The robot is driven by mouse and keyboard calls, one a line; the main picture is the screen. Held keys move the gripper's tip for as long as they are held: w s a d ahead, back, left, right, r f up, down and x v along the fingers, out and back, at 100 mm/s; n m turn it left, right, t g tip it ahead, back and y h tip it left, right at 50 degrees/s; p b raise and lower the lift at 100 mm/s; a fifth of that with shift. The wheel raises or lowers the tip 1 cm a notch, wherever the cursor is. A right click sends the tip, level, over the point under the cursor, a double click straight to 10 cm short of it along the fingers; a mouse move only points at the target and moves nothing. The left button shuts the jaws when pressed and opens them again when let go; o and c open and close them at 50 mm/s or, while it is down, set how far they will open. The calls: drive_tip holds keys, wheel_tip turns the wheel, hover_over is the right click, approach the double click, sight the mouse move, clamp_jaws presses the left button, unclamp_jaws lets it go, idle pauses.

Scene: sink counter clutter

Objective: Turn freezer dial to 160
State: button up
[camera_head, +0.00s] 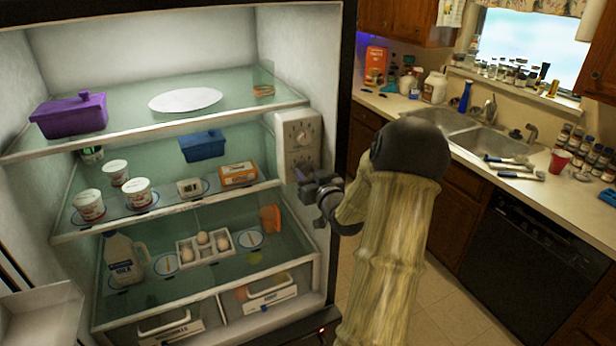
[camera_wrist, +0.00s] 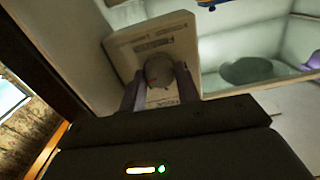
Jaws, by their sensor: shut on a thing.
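The white control box (camera_head: 283,137) is on the right inner wall of the open fridge. Its upper dial (camera_head: 302,136) is uncovered in the head view. My gripper (camera_head: 313,183) is at the box's lower end, hiding that part. In the wrist view, my gripper (camera_wrist: 160,84) has its two fingers on either side of a round grey dial (camera_wrist: 157,66) on the box (camera_wrist: 126,50). It is shut on this dial.
Glass shelves left of the box hold a purple dish (camera_head: 70,115), a white plate (camera_head: 186,100), a blue container (camera_head: 203,146), several tubs, an egg tray and a milk jug (camera_head: 123,258). The sink counter (camera_head: 400,105) is to the right, with open floor between.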

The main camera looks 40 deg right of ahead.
idle(0.4)
drive_tip(key=o, duration=1)
drive_tip(key=shift+s, duration=0.1)
drive_tip(key=b+v, duration=0.6)
drive_tip(key=v, duration=1.1)
drive_tip(key=shift+s+f, duration=0.1)
drive_tip(key=shift+s, duration=0.1)
drive_tip(key=shift+w, duration=0.15)
